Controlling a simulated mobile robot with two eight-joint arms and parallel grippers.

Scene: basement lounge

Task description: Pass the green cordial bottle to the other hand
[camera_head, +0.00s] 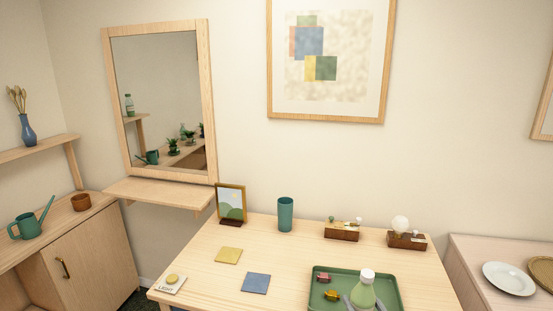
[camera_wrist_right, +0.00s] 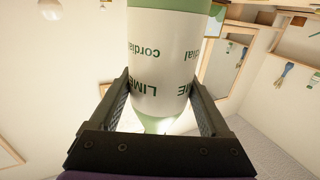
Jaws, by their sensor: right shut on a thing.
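The green cordial bottle (camera_head: 364,291) has a white cap and shows at the lower edge of the head view, in front of the green tray. My right gripper (camera_head: 363,303) has a grey finger on each side of it. In the right wrist view the bottle (camera_wrist_right: 168,60) stands between the two dark fingers of the right gripper (camera_wrist_right: 160,92), which is shut on it. Its white label with green "LIME cordial" lettering appears upside down there. Its lower part is cut off in the head view. My left gripper is in neither view.
The green tray (camera_head: 319,302) holds small red and yellow items. The table's left-middle has free room.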

